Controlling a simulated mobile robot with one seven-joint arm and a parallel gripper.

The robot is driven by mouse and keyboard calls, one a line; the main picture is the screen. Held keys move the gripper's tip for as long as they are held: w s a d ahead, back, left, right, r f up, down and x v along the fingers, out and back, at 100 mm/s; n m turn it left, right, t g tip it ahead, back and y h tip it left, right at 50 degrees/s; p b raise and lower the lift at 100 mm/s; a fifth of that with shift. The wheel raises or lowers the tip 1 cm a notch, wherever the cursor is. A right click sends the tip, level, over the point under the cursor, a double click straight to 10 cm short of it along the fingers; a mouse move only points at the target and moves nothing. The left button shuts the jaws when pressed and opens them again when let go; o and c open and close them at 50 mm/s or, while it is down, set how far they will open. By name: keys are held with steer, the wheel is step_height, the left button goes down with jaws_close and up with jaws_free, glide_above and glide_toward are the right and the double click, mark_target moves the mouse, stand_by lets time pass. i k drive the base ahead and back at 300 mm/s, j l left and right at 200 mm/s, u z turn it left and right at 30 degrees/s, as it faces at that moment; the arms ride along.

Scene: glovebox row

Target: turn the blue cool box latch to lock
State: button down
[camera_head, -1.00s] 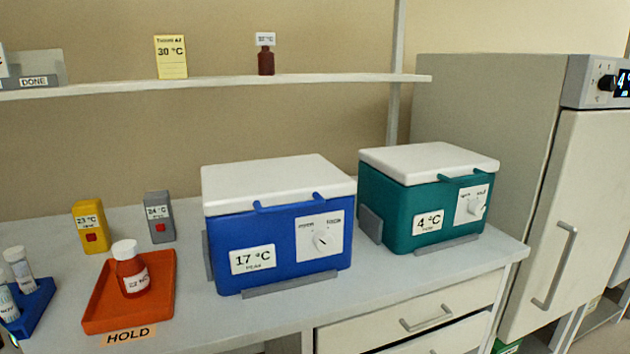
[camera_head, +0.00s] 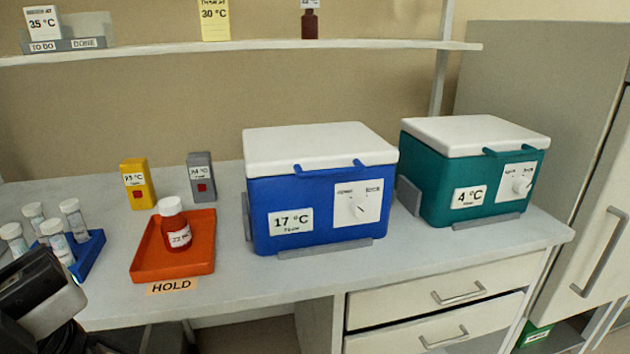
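The blue cool box (camera_head: 320,215) stands on the bench with its white lid closed. Its front carries a label reading 17 °C and, to the right, a white latch plate (camera_head: 358,202) with a small round knob (camera_head: 359,209). The plate has a word at each upper side; the left one looks like OPEN and the right one like LOCK. The knob's mark slants, but I cannot tell its exact setting. A dark part of my arm shows at the lower left, far left of the box. My gripper's fingertips cannot be made out there.
A green cool box (camera_head: 470,175) labelled 4 °C stands to the right. An orange HOLD tray (camera_head: 145,262) with a red bottle (camera_head: 176,226) lies left of the blue box. A blue rack (camera_head: 88,256) holds several vials. Bare bench lies before the blue box.

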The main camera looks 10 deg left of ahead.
mark_target(360, 207)
steer(key=j+z, duration=1)
steer(key=l, duration=0.1)
